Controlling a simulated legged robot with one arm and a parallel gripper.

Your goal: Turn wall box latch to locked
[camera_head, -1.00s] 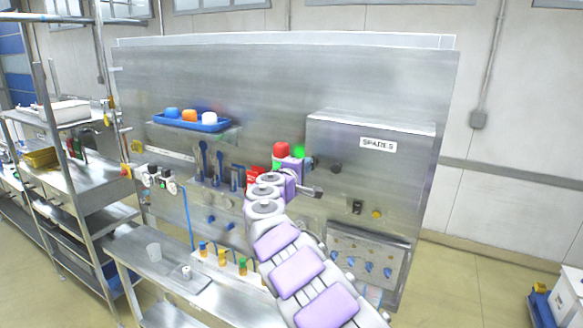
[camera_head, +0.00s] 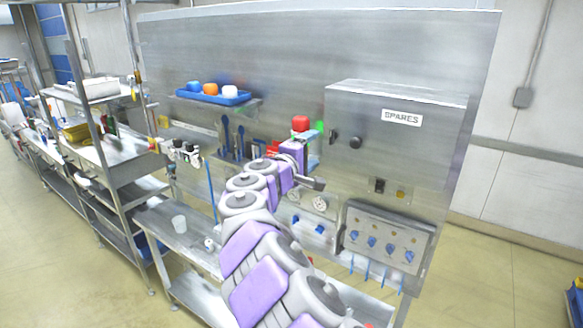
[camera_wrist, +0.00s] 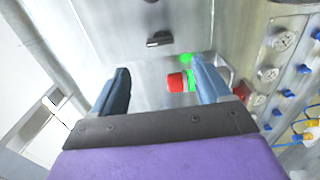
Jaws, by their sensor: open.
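The wall box (camera_head: 398,130), a grey metal box labelled SPARES, is on the right part of the panel and looks closed. A small dark latch (camera_head: 333,137) sits at the left of its front, beside a round dark knob (camera_head: 355,142). In the wrist view the latch (camera_wrist: 160,39) is a dark elongated handle beyond the fingertips, not touched. My gripper (camera_head: 309,150) is left of and below the latch in the head view. In the wrist view my gripper (camera_wrist: 163,70) is open with nothing gripped. Which latch position means locked cannot be read.
A red button (camera_head: 300,123) with a green light (camera_wrist: 186,58) is close to my fingers; the red button (camera_wrist: 176,82) shows near the right finger. A blue tray (camera_head: 215,97) holds cups at left.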

